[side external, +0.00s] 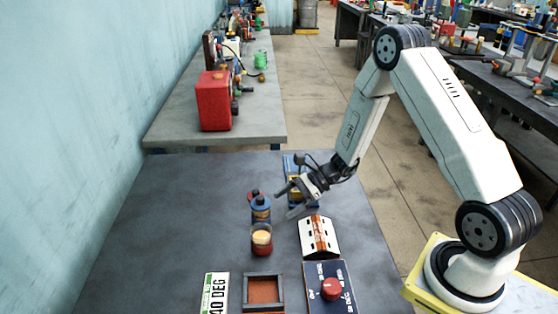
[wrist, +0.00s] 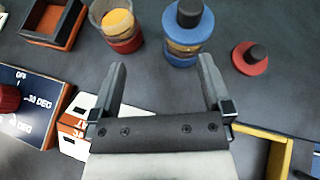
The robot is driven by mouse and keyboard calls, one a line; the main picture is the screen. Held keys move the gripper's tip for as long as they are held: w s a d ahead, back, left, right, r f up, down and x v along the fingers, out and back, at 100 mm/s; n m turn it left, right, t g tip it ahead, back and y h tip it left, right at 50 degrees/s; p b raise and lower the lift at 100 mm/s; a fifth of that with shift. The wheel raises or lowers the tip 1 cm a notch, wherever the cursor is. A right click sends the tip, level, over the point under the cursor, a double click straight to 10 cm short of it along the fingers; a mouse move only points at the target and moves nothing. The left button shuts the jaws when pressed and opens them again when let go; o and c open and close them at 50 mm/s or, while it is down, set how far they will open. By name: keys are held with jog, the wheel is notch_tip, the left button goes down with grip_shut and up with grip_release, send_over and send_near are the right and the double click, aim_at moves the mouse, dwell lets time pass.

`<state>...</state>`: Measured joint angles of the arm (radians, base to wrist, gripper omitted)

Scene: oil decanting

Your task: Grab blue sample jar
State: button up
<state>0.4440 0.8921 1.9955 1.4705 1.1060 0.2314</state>
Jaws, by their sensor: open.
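The blue sample jar (side external: 261,214) stands upright on the dark table, with a blue lid, dark knob and amber band. In the wrist view the blue sample jar (wrist: 186,24) is ahead of the fingers, nearer the right finger's line. My gripper (side external: 285,202) is open and empty, just right of the jar in the side view. In the wrist view my gripper (wrist: 162,66) has its fingers wide apart, with bare table between them. The jar appears outside the gap, beyond the fingertips.
A red-based open jar (side external: 262,240) with pale orange contents stands close to the blue jar. A red lid with a black knob (wrist: 249,57) lies on its other side. A white block with an orange stripe (side external: 319,236), a red-knob dial box (side external: 331,288) and a square frame (side external: 248,290) are nearer.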

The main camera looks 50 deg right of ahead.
aim_at(261, 210)
jog(key=shift+w+d+f+m+t, duration=0.2)
jog(key=shift+w+d+m+t, duration=0.2)
jog(key=shift+d+m+t, duration=0.1)
jog(key=shift+w+d+f+m+t, duration=0.2)
jog(key=shift+w+d+m+t, duration=0.2)
jog(key=shift+m, duration=0.1)
jog(key=shift+x, duration=1.35)
jog(key=shift+x, duration=2.55)
jog(key=shift+a+r, duration=0.1)
jog(key=shift+r, duration=0.05)
jog(key=c, duration=1.3)
